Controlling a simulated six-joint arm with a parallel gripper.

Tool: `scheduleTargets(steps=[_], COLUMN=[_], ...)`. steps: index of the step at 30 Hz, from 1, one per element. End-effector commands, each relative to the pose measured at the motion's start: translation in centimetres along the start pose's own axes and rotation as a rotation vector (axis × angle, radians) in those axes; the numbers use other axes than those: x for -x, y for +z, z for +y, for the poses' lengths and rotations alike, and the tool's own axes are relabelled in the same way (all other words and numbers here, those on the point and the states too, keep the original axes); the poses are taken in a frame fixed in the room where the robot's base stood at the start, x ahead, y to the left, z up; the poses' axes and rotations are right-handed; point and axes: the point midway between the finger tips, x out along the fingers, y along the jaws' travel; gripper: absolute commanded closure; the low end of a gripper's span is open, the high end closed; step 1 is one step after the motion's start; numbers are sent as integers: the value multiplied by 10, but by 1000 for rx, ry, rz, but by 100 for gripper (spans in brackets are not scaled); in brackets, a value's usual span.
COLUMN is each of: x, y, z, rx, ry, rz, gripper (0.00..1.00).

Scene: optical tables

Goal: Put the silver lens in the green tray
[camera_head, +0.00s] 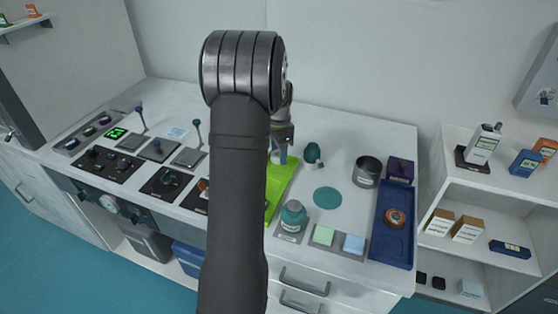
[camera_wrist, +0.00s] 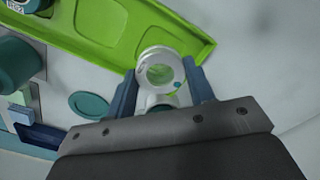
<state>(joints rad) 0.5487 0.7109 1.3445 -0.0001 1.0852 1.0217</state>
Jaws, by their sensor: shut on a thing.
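The silver lens (camera_wrist: 160,72), a pale ring with greenish see-through glass, sits between the two blue fingers of my gripper (camera_wrist: 160,88) in the wrist view. My gripper is shut on it. The green tray (camera_wrist: 105,28) lies behind the lens in that view, and the lens overlaps its edge. In the head view my gripper (camera_head: 281,154) is over the far part of the green tray (camera_head: 283,188). My arm hides the tray's left side there, and I cannot make out the lens clearly. The height of the lens above the tray is hard to tell.
Right of the tray are a teal jar (camera_head: 292,217), a teal disc (camera_head: 327,198), a dark green item (camera_head: 313,152), a grey canister (camera_head: 367,172) and a blue tray (camera_head: 390,240) holding a red round item. Control panels (camera_head: 107,162) stand at left.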

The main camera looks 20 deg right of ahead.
Motion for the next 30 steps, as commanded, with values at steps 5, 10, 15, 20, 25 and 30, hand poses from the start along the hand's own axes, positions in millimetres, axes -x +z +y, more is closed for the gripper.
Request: scheduleTargets(steps=[5,10,15,20,25,30], x=[-24,-38,-38,-41,-41,-41], y=[0,0,0,0,0,0], z=[1,1,1,1,1,1], rx=[0,0,0,0,0,0], ry=[3,0,0,0,0,0], rz=[-2,0,0,0,0,0], gripper=[78,78,78,49,29,29])
